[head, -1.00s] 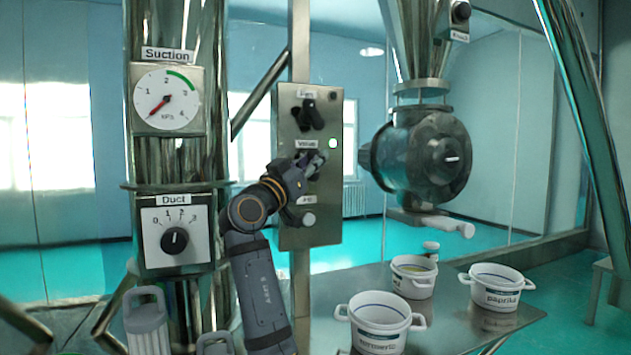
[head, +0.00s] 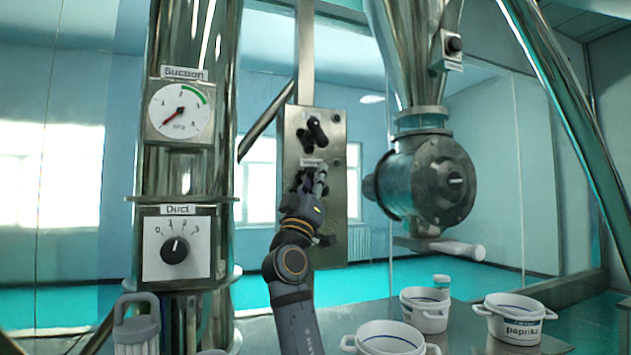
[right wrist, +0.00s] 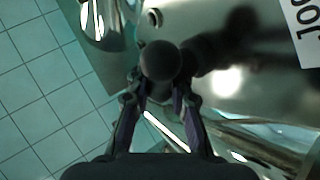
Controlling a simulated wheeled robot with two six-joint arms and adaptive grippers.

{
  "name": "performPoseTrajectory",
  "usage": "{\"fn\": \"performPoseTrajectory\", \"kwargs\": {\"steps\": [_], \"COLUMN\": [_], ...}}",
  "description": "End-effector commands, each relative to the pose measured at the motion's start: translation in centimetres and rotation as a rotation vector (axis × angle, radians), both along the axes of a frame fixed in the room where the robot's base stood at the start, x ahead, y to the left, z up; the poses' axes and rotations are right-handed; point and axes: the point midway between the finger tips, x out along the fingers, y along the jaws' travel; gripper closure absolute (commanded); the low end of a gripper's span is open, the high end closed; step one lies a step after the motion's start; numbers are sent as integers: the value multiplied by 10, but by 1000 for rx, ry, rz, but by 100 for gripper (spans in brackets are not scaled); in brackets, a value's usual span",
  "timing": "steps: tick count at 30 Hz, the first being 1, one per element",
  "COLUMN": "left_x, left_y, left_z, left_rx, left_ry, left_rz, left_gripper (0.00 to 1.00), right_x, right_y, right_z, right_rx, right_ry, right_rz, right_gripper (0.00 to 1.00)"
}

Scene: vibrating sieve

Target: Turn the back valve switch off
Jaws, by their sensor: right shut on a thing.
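The steel control panel (head: 340,215) hangs in the middle of the head view, with a black lever switch (head: 317,129) at its top. Below a small label (head: 312,162), my right gripper (head: 313,180) is at the panel's middle switch, which it largely hides. In the right wrist view, the round black knob (right wrist: 161,60) of that switch sits between the fingertips of my right gripper (right wrist: 160,88). The fingers are shut on it. The lower part of the panel is partly covered by my right arm. My left gripper is not in view.
A steel pipe at left carries the Suction gauge (head: 181,111) and Duct dial (head: 177,247). A round valve housing (head: 430,185) with a light handle (head: 458,250) is at right. White pots (head: 515,318) (head: 425,310) (head: 390,340) stand on the table below.

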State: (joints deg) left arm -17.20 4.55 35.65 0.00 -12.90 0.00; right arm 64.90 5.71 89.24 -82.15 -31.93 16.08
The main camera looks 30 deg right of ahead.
Motion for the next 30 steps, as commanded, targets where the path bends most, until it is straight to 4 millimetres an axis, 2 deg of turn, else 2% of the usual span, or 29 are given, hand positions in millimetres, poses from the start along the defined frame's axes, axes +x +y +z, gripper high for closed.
{"fn": "performPoseTrajectory", "kwargs": {"steps": [11, 12, 14, 23, 26, 30], "left_x": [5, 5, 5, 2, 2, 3], "left_y": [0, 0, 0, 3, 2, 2], "left_z": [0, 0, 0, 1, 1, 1], "left_rx": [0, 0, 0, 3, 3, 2], "left_ry": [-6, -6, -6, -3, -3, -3], "left_rz": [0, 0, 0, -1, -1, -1], "left_gripper": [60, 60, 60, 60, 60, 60], "right_x": [1, 1, 1, 0, -3, -14], "right_y": [0, 0, 0, 1, 6, 23], "right_z": [-1, -1, -1, -1, -9, -34], "right_rx": [-5, -5, -5, -4, -4, -2], "right_ry": [2, 2, 2, 2, 4, 5], "right_rz": [0, 0, 0, 1, 1, 5], "right_gripper": [100, 77, 69, 69, 69, 69]}}
